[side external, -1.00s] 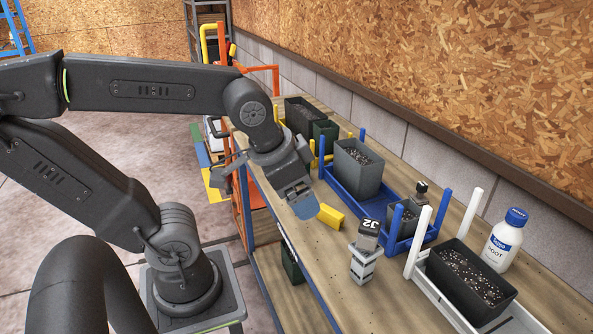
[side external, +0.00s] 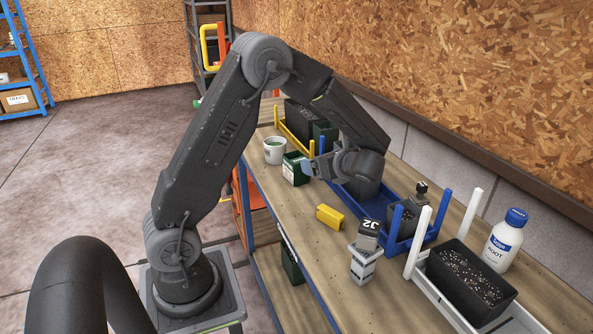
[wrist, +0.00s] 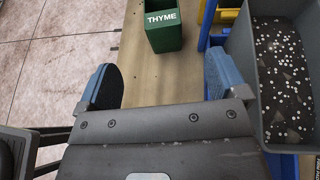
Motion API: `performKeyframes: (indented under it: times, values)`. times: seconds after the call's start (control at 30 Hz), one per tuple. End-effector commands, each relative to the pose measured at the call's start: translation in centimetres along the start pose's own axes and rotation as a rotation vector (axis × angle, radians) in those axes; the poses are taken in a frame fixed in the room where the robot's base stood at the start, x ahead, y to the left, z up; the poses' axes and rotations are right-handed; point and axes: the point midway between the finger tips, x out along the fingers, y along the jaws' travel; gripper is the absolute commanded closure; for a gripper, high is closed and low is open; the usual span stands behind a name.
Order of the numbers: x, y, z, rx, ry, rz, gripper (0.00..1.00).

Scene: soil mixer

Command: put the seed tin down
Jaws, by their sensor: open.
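A dark green seed tin with an open top and a white THYME label stands upright on the bench in the wrist view (wrist: 163,34). It also shows in the side view (side external: 292,170), left of my gripper. My gripper (wrist: 160,78) is open with nothing between its blue-padded fingers. In the wrist view the tin is beyond the fingertips, apart from them, in line with the gap. In the side view one blue finger pad (side external: 307,168) shows beside the tin; the other finger is hidden.
A white cup (side external: 274,151) stands near the tin. A white bottle (side external: 505,240) stands at right.

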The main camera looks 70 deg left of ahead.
Motion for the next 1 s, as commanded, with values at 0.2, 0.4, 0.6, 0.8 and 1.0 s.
performKeyframes:
  times: [0.2,0.4,0.6,0.8,1.0]
  values:
    - [2.9,-0.1,-0.1,0.016,-0.012,0.004,0.08]
    - [6.8,-0.1,0.0,0.014,-0.01,0.003,0.08]
    - [8.7,-0.2,0.0,0.014,-0.01,-0.001,0.08]
    - [10.6,-0.1,0.1,0.012,-0.01,0.002,0.08]
    - [13.3,-0.2,0.1,0.012,-0.009,0.0,0.08]
